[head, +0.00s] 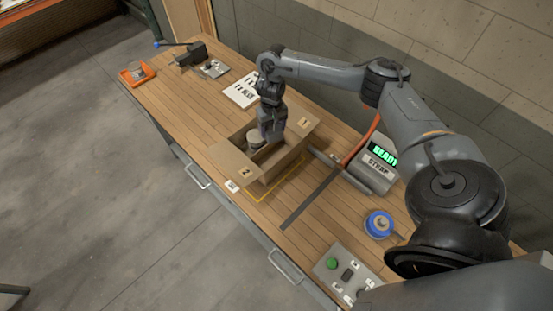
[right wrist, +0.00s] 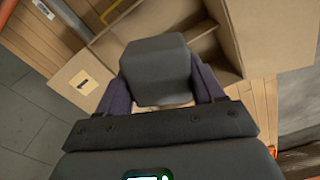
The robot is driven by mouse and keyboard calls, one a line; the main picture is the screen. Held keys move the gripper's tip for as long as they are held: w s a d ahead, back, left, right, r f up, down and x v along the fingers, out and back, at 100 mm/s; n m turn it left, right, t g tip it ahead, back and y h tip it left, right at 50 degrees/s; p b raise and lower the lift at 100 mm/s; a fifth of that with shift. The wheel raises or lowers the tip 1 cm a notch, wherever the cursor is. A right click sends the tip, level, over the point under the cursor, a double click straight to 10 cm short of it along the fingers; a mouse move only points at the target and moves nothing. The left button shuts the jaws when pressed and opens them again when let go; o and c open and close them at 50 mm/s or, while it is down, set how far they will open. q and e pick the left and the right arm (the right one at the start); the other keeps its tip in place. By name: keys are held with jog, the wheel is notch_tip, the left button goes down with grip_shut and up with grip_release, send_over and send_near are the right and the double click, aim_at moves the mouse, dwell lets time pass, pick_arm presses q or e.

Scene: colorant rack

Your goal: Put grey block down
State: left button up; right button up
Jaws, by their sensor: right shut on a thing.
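My right gripper (head: 272,136) points down over the open cardboard box (head: 284,163) on the wooden bench. In the right wrist view, its two dark purple fingers are shut on a grey block (right wrist: 158,68), one finger on each side. The block hides part of the box (right wrist: 246,35) behind it. In the head view the gripper hides most of the block, and I cannot tell whether the block touches the box floor. My left gripper is not in view.
The box's flaps, numbered 1 (head: 303,123) and 2 (head: 240,172), are folded outward. A strap machine (head: 378,167) with a green display stands right of the box. A blue round item (head: 379,224) and a button panel (head: 345,271) lie nearer. An orange tray (head: 136,76) is at the far left.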

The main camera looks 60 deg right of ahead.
jog(key=b, duration=0.6)
send_over(274, 160)
notch_tip(274, 160, down, 12)
jog(key=shift+s+a, duration=0.1)
jog(key=shift+a, duration=0.05)
jog(key=shift+f, duration=0.65)
jog(key=shift+f+b, duration=0.3)
jog(key=shift+f, duration=1.6)
jog(key=shift+f, duration=0.2)
jog(key=o, duration=1)
jog(key=shift+r, duration=0.15)
